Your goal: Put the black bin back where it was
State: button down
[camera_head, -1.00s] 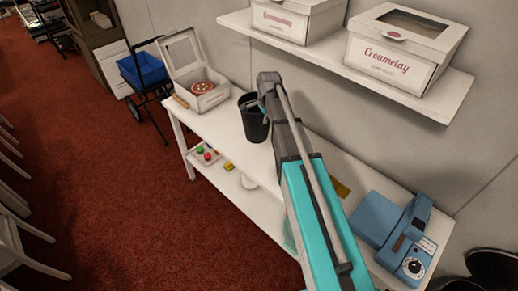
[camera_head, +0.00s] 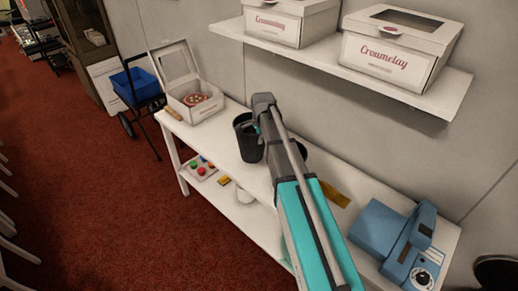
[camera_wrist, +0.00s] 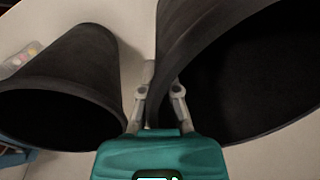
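One black bin (camera_head: 247,143) stands upright on the white table, just left of my arm's end. A second dark bin shows only in part at the right of my arm (camera_head: 299,150); the arm hides most of it. In the wrist view one bin (camera_wrist: 75,75) lies to the left, apart from my fingers. The other bin (camera_wrist: 235,60) fills the right side. My gripper (camera_wrist: 160,100) is at its left rim, one finger on each side of the wall, and looks shut on it. The fingers are hidden in the head view.
The white table (camera_head: 222,122) holds an open cake box (camera_head: 194,103) at left and a blue machine (camera_head: 396,241) at right. A wall shelf (camera_head: 325,62) with white boxes overhangs behind. A cart with a blue tub (camera_head: 137,86) stands left.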

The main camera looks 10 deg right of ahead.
jog(key=shift+f, duration=0.1)
jog(key=shift+f+b, duration=1.8)
jog(key=shift+b, duration=0.1)
jog(key=shift+f, duration=0.15)
jog(key=c, duration=0.8)
grip_release()
jog(key=shift+r, duration=0.25)
notch_tip(320, 180, up, 12)
jog(key=s+p, duration=0.1)
jog(key=p, duration=1.1)
jog(key=shift+s+d, duration=0.25)
jog(key=shift+f, duration=0.1)
jog(key=shift+s, duration=0.15)
